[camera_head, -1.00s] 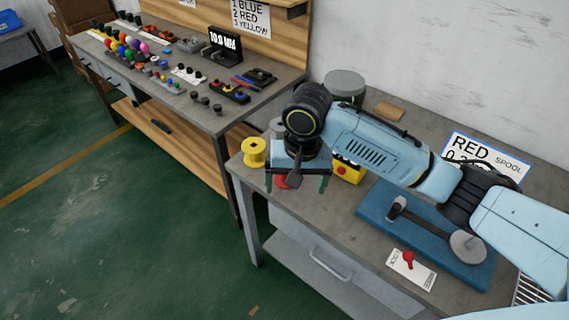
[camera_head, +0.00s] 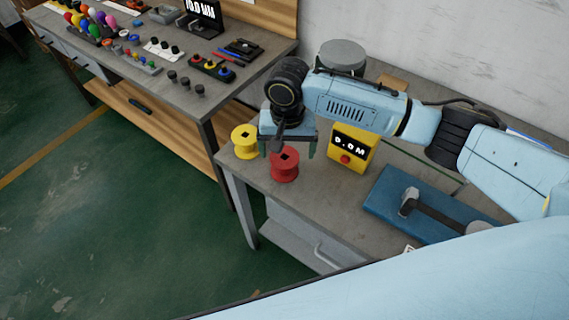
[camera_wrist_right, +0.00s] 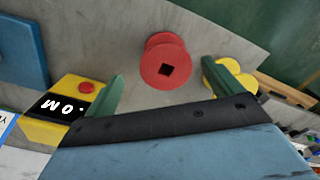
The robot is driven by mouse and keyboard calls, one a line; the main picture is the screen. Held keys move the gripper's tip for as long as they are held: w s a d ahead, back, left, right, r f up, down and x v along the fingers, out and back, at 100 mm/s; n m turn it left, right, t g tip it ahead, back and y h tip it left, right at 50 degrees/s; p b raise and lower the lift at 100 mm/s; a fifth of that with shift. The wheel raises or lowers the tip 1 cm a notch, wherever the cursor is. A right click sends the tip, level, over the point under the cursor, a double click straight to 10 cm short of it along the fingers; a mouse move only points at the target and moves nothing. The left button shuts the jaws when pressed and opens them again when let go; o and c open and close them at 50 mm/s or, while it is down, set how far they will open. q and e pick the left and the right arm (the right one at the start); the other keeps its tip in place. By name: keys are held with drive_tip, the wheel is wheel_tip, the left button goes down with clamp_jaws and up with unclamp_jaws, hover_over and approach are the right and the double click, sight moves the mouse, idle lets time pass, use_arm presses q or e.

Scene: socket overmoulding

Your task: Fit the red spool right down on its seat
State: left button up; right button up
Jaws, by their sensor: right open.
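The red spool (camera_head: 284,165) stands upright on the grey bench near its front left edge, its square hole facing up. It also shows in the right wrist view (camera_wrist_right: 165,62), ahead of the fingers. My right gripper (camera_head: 288,148) is open and empty, just behind the spool in the head view. In the wrist view its two green fingers (camera_wrist_right: 108,90) are apart, with the spool beyond and between them, not gripped. A blue base (camera_head: 385,205) with a grey post and arm lies to the right; which part is the seat I cannot tell. My left gripper is not in view.
A yellow spool (camera_head: 244,141) stands close left of the red one. A yellow box with a display (camera_head: 350,150) stands to the right of my gripper. A grey round object (camera_head: 341,55) is behind. A second bench (camera_head: 185,92) holds many small parts.

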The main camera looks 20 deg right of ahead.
sight(284, 159)
drive_tip(key=f, duration=0.4)
drive_tip(key=shift+w+a+b, duration=0.2)
drive_tip(key=shift+a+b, duration=0.1)
drive_tip(key=shift+b, duration=0.1)
drive_tip(key=shift+f, duration=0.3)
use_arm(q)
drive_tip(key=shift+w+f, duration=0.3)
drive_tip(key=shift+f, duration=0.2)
use_arm(e)
drive_tip(key=c, duration=1.1)
